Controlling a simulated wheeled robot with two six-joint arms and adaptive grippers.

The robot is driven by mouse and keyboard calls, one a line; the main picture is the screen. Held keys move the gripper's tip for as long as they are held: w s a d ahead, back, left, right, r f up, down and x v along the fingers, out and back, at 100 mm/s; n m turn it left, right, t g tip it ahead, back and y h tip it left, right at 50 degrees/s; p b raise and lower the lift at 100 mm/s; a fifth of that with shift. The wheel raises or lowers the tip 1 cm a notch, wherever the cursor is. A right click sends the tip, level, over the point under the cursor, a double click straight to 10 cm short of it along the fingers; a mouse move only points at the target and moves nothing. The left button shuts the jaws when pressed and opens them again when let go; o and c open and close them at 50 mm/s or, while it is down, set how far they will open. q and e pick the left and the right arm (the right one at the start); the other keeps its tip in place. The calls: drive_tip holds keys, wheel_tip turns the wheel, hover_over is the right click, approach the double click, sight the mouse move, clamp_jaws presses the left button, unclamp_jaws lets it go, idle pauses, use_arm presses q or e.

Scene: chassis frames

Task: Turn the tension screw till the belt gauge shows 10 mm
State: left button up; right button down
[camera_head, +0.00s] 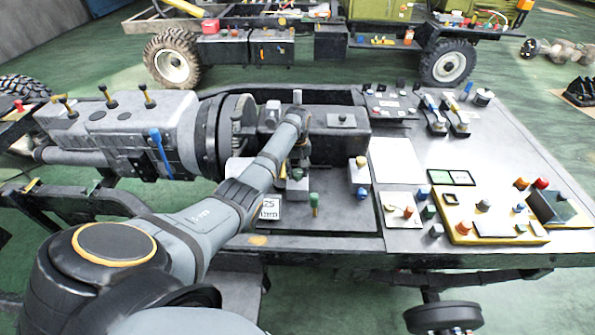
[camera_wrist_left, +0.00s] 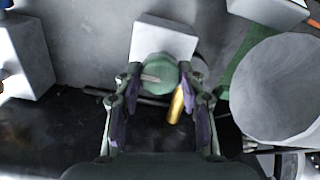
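A round green knob (camera_wrist_left: 160,72) with a pale slot-like mark sits in front of a pale block (camera_wrist_left: 165,38) in the left wrist view. My left gripper (camera_wrist_left: 163,93) has its two fingers apart on either side of the knob; I see a gap to each finger. A thin brass-coloured piece (camera_wrist_left: 176,106) lies between the fingers. In the head view my left gripper (camera_head: 298,172) points down over a pale block (camera_head: 297,190), its fingers partly hidden. A green-topped brass part (camera_head: 314,203) stands just right of it. I cannot make out a belt gauge reading.
A large grey cylinder (camera_wrist_left: 280,90) is close by in the wrist view. A yellow control board (camera_head: 490,222) lies at right.

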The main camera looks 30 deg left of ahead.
use_arm(q)
drive_tip(key=c, duration=0.4)
drive_tip(key=shift+o, duration=0.2)
